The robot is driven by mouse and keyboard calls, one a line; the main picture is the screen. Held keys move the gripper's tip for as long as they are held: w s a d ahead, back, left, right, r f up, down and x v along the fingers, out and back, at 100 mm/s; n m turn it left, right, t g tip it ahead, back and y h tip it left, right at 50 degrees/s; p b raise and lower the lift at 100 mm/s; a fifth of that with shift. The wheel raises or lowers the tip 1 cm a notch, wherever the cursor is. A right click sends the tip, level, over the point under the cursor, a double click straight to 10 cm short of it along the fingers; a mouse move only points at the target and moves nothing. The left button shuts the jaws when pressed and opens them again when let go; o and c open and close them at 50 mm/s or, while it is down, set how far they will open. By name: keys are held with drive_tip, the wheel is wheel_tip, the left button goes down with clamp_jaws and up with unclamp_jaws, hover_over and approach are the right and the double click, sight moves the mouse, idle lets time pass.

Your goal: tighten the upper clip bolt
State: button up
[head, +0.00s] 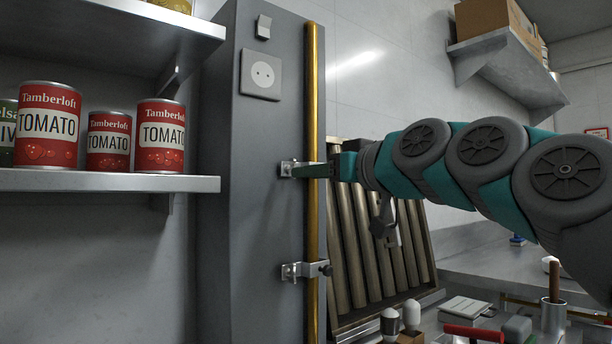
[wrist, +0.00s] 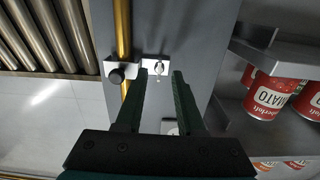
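The upper clip (head: 288,168) holds the vertical brass pipe (head: 312,100) to the grey panel. In the wrist view the clip (wrist: 150,64) shows as a metal plate with a small pale bolt (wrist: 159,70) on one side of the pipe and a dark round knob (wrist: 117,76) on the other. My gripper (head: 301,170) is at the clip's height, with its fingers crossing in front of the pipe. In the wrist view my gripper (wrist: 161,73) is open, with the pale bolt seen between its fingertips. I cannot tell whether they touch it. The fingers hide part of the clip in the head view.
A lower clip (head: 304,270) with a dark knob sits below on the same pipe. Shelves with tomato cans (head: 47,125) stand left, and a rack of metal tubes (head: 365,245) is close behind on the right.

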drive_tip(key=v, duration=0.5)
drive_tip(key=shift+s, duration=0.1)
idle(0.3)
